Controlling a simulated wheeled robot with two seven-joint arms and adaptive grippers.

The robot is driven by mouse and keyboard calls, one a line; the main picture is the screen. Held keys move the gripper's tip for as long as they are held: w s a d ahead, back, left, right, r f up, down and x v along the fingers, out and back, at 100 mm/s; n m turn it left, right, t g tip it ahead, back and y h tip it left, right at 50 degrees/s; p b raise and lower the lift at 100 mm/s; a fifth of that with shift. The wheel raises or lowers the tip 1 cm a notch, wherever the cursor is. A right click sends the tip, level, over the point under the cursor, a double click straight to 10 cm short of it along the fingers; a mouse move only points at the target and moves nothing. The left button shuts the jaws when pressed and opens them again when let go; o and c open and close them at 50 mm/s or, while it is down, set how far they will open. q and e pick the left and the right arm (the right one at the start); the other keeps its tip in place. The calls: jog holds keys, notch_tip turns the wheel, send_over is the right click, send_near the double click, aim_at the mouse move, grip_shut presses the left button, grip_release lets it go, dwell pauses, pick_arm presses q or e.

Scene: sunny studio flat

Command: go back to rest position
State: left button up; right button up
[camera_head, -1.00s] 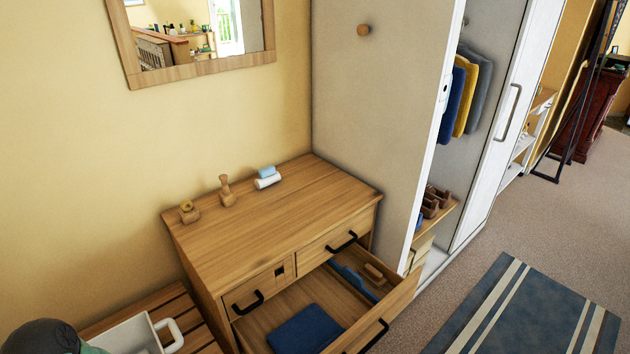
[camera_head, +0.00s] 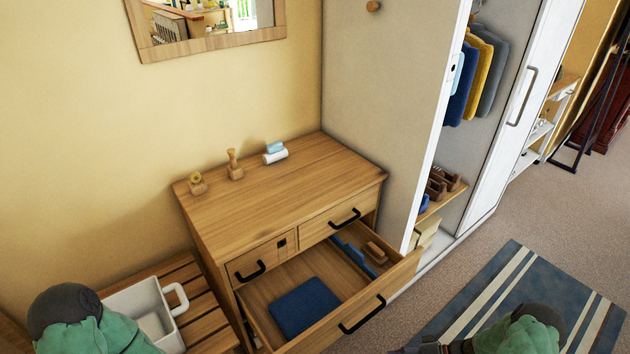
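My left arm (camera_head: 95,335) shows at the bottom left corner as a green link with a dark grey joint. My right arm (camera_head: 520,335) shows at the bottom right, over the striped rug, also green with a dark joint. A small dark part of it lies at the bottom edge to its left. No fingers of either gripper show; both grippers are below or outside the picture. Neither arm is seen holding anything.
A wooden dresser (camera_head: 290,185) has its lower drawer (camera_head: 350,318) pulled out, with a blue folded cloth (camera_head: 303,308) inside. A white bin (camera_head: 150,315) stands on a slatted bench (camera_head: 205,325). An open wardrobe (camera_head: 480,130) is right. Carpet is clear beyond the rug (camera_head: 520,290).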

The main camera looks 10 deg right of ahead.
jog(key=s+a+n+g+h, duration=0.2)
jog(key=a+g+h, duration=0.1)
jog(key=a, duration=0.6)
jog(key=s+a+n+g+h, duration=0.2)
jog(key=a+g, duration=0.2)
jog(key=a, duration=0.4)
jog(key=s+a+r+n+t+h+p, duration=0.1)
jog(key=a+r+n+t+h, duration=0.1)
jog(key=a+r, duration=0.4)
jog(key=a+h, duration=0.1)
jog(key=a, duration=0.3)
jog(key=shift+s+a+n+t, duration=0.15)
jog(key=shift+s+n+t, duration=0.25)
